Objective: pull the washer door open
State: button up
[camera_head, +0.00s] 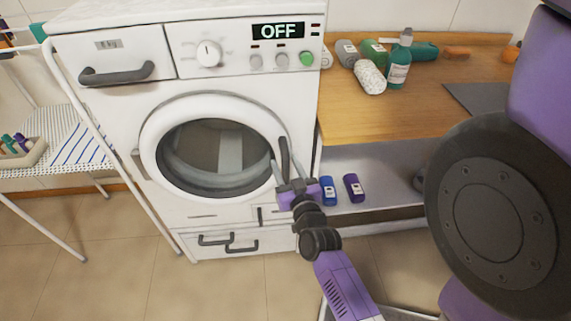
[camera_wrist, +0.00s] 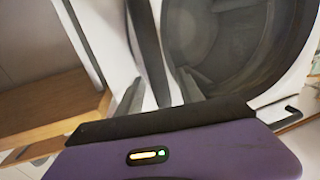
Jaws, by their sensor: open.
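The white washer (camera_head: 110,130) fills the left half of the head view, and its display reads OFF. Its round door (camera_head: 200,155) has a white ring and dark glass and looks closed. The dark upright door handle (camera_head: 284,153) is on the door's right side. My gripper (camera_head: 289,166) is at the lower part of this handle, fingers open. In the wrist view the handle (camera_wrist: 149,48) comes down between the two spread fingers of my gripper (camera_wrist: 158,88). I cannot tell whether either finger touches it. The door glass (camera_wrist: 225,45) fills the right of that view.
A wooden counter (camera_head: 420,115) stands right of the washer with several bottles on it. A blue bottle (camera_head: 328,190) and a purple bottle (camera_head: 354,188) stand on the lower shelf near my gripper. A white rack (camera_head: 55,150) is at the left. Tiled floor (camera_head: 120,265) lies open in front.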

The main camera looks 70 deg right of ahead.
jog(key=shift+w+d, duration=0.1)
jog(key=shift+d, duration=0.05)
jog(key=shift+c, duration=0.2)
grip_shut()
dwell(1.2)
